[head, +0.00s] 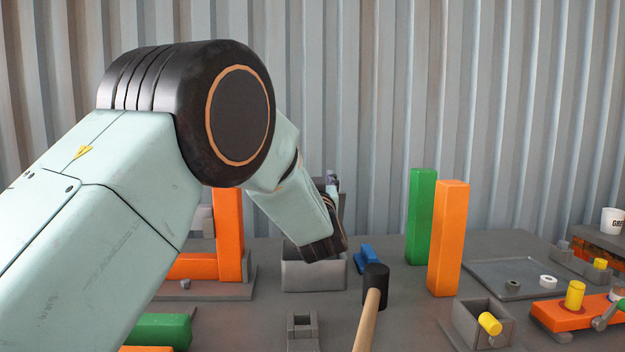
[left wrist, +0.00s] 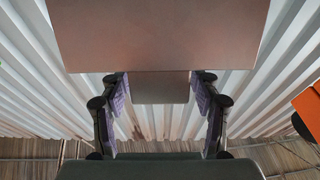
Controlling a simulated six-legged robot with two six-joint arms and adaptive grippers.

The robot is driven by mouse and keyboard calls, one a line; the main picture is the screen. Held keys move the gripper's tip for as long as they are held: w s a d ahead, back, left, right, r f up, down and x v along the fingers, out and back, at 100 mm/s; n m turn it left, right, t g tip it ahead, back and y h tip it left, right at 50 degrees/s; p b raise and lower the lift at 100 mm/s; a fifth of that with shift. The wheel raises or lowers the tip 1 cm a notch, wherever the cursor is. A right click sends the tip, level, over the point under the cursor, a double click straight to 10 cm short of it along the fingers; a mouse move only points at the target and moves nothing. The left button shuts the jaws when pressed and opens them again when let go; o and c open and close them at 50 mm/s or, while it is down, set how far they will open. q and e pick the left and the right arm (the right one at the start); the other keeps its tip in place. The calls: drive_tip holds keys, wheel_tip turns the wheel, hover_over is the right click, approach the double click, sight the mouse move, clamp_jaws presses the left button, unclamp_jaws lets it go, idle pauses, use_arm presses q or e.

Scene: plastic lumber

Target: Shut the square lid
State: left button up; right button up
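A grey square box (head: 314,275) stands on the table at the middle of the head view. A grey upright panel (head: 343,198), seemingly its raised lid, shows partly behind my left gripper (head: 332,183). In the left wrist view a wide flat grey-brown panel (left wrist: 160,35) fills the top, with a smaller block (left wrist: 160,88) below it. The purple-padded fingers of my left gripper (left wrist: 160,100) are spread on either side of this block, with narrow gaps showing. I cannot tell whether they touch the panel. My right gripper is out of view.
Green (head: 421,215) and orange (head: 448,238) posts stand further right. An orange frame (head: 229,235) stands left, partly behind my arm. A corrugated wall (head: 380,80) closes the back.

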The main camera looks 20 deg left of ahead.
use_arm(q)
drive_tip(key=shift+o, duration=0.3)
drive_tip(key=shift+s+r, duration=0.15)
drive_tip(key=v, duration=0.7)
drive_tip(key=shift+s+d, duration=0.15)
drive_tip(key=shift+s, duration=0.05)
drive_tip(key=shift+s, duration=0.1)
idle(0.3)
